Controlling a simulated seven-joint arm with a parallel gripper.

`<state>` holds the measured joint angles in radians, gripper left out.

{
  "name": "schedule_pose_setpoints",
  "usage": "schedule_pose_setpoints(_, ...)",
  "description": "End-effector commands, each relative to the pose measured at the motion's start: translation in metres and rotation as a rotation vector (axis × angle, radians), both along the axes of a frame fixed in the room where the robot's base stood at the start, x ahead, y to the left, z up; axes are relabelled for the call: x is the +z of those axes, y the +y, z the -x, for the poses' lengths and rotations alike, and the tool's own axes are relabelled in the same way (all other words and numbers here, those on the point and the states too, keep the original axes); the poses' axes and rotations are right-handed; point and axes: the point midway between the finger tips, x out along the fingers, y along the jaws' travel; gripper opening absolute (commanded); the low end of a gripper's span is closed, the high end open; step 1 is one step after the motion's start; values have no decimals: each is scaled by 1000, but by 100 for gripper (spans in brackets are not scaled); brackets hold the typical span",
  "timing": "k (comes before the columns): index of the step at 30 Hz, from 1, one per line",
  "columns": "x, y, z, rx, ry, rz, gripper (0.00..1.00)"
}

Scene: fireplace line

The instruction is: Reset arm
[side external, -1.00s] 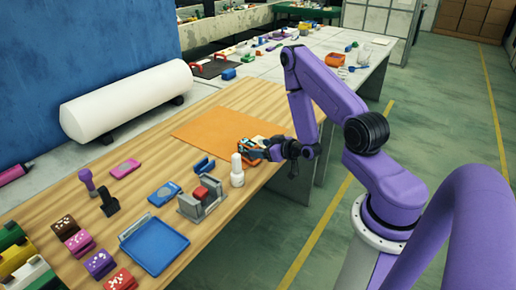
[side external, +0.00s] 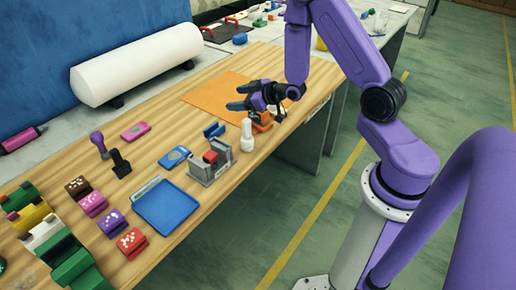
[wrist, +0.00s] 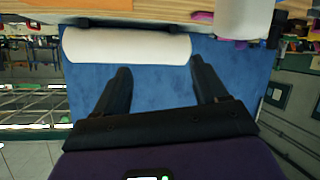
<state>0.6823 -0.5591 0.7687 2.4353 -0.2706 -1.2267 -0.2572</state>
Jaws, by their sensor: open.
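My gripper (side external: 244,98) is raised above the wooden table (side external: 190,112), over the orange mat (side external: 208,96), and points left toward the white roll. Its two fingers are apart with nothing between them. In the wrist view my gripper (wrist: 159,78) also shows open fingers, with the white roll (wrist: 125,47) and blue wall (wrist: 150,85) beyond. A white bottle (side external: 247,136) stands below and near my gripper. An orange item (side external: 262,124) beside the bottle is partly hidden by my gripper.
A blue tray (side external: 166,204), a grey holder with a red block (side external: 209,160), and stamps (side external: 120,162) stand on the table. Several coloured blocks (side external: 93,204) line the near left. The table's right edge borders open floor (side external: 300,205).

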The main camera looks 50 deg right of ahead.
Motion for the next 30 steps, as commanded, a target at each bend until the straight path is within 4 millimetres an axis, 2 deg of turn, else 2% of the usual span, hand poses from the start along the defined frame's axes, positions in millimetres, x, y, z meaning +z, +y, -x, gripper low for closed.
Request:
schedule_pose_setpoints(1,5,18,1,40,38,9,72)
schedule_pose_setpoints(3,8,41,7,91,105,26,72)
schedule_pose_setpoints(8,17,89,32,192,256,69,72)
schedule_pose_setpoints(11,24,116,55,252,348,101,72)
schedule_pose_setpoints(15,36,146,97,329,475,154,72)
schedule_pose_setpoints(22,59,174,182,444,675,262,72)
schedule_pose_setpoints(26,74,175,235,507,784,336,72)
schedule_pose_setpoints(30,90,166,289,568,890,424,72)
